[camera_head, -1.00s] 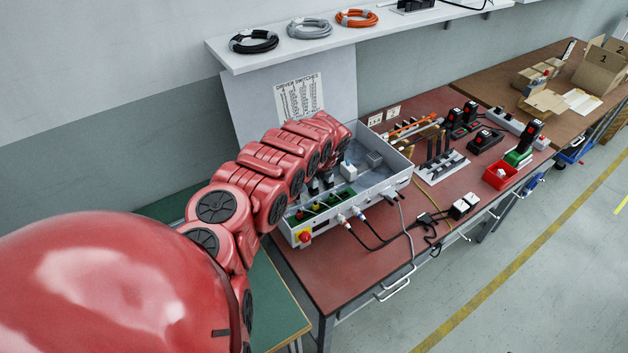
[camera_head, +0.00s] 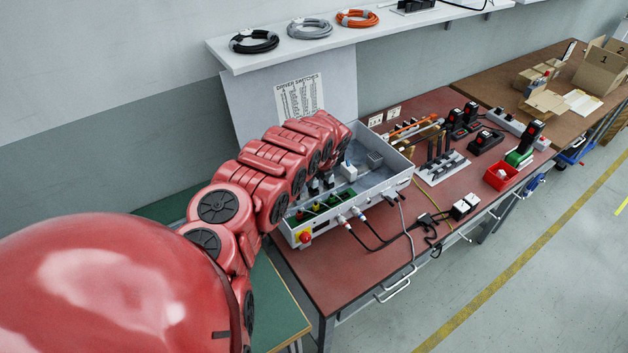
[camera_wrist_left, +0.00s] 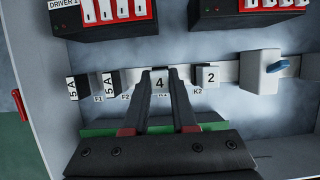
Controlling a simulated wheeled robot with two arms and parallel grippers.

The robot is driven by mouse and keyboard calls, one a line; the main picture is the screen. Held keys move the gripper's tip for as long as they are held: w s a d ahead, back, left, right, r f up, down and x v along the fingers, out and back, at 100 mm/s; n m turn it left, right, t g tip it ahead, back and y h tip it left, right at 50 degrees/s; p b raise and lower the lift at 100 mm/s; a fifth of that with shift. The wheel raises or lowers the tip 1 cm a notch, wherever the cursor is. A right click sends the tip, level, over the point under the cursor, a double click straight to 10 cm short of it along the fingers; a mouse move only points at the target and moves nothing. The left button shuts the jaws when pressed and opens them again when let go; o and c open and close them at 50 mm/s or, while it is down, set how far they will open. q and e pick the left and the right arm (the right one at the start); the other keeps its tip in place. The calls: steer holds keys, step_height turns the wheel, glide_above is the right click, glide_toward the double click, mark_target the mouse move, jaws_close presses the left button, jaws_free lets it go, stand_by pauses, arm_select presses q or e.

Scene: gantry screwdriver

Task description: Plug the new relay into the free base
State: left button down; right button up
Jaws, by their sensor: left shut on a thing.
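In the left wrist view my left gripper (camera_wrist_left: 163,77) is shut on a white relay (camera_wrist_left: 159,82) marked 4. The relay is at the white rail, left of a second relay (camera_wrist_left: 207,77) marked 2 above the label K2. The label under the held relay is mostly hidden by the fingers. I cannot tell whether this relay is seated in its base, which is hidden. In the head view my left arm reaches into the grey control box (camera_head: 387,186), and its wrist hides the relays. My right gripper is not in view.
Two black driver units with red switch panels (camera_wrist_left: 115,12) are above the rail. A white block with a blue part (camera_wrist_left: 260,72) is at right. A red bin (camera_head: 500,176) stands on the bench.

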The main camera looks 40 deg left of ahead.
mark_target(315, 181)
arm_select(q)
steer(key=shift+f+b, duration=0.45)
steer(key=shift+f, duration=0.15)
stand_by(0.7)
steer(key=c, duration=0.6)
jaws_free()
steer(key=shift+c, duration=0.2)
steer(key=shift+r, duration=0.1)
steer(key=shift+p+v, duration=2.35)
steer(key=shift+v, duration=0.4)
